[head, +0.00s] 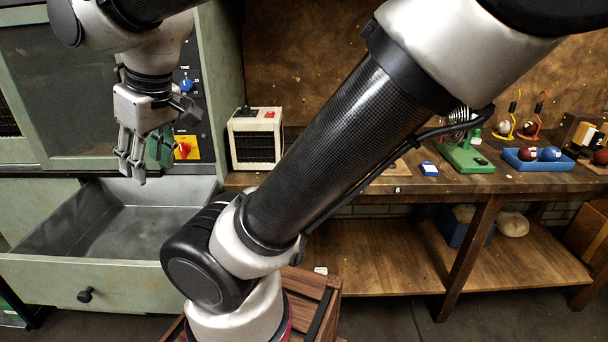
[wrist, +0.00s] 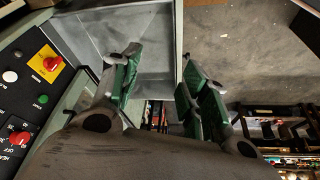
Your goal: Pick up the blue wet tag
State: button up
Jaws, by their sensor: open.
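A small blue tag with a white edge (head: 429,168) lies on the wooden workbench in the head view, right of my arm. Its lettering is too small to read, so I cannot tell whether it says wet. My gripper (head: 135,168) is at the left of the head view, pointing down in front of the green cabinet, far from the tag. In the wrist view my gripper (wrist: 163,75) is open, its green-padded fingers apart with nothing between them. The tag does not show in the wrist view.
An open metal drawer (head: 128,222) is below my gripper. On the workbench (head: 455,185) stand a small heater (head: 256,138), a green-based device (head: 466,157) and a blue tray (head: 540,165) with balls. My arm hides part of the bench. A wooden crate (head: 318,292) is low in front.

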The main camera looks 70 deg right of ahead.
aim_at(428, 168)
jog(key=z, duration=3.1)
